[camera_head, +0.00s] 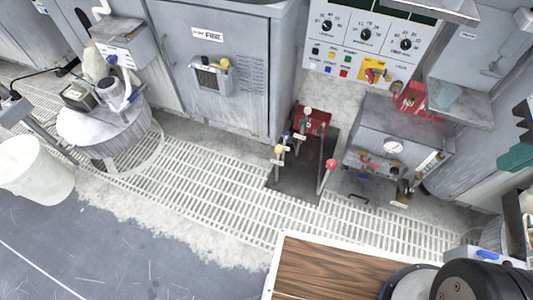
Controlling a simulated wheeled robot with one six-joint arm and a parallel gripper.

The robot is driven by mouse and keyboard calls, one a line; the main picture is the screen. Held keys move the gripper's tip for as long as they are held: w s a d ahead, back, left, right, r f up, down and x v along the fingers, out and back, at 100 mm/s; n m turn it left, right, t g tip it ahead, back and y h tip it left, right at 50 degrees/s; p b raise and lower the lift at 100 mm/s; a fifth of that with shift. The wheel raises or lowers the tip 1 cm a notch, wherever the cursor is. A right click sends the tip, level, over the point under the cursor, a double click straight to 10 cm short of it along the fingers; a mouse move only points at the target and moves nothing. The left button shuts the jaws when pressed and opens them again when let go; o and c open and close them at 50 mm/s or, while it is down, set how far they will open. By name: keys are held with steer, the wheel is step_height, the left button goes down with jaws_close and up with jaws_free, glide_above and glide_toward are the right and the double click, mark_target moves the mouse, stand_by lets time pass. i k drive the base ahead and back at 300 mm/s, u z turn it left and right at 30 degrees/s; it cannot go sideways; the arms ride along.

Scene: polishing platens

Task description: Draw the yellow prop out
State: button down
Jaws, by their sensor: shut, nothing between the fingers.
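Several yellow things show, and I cannot tell for sure which is the yellow prop. A small yellow knob (225,62) sticks out at the upper right of the framed opening on the grey cabinet (242,100) labelled FINE. A pale yellow knob (278,149) tops a lever on the dark floor stand (300,184). A yellow plate with a red rotary handle (374,71) sits on the control panel (340,50). My gripper is not recognisable in this view; a dark rounded part of my own body fills the bottom right corner.
The stand also carries levers with blue, white and red knobs (331,164). A grey box with a gauge (393,147) stands to its right. A wood-topped surface (335,272) lies in front. A white bucket (36,170) is left. Grating (190,175) covers the open floor between.

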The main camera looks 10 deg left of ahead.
mark_target(278, 149)
steer(key=u, duration=0.75)
steer(key=i, duration=1)
steer(key=z, duration=2.45)
steer(key=k, duration=1.4)
steer(key=u, duration=2)
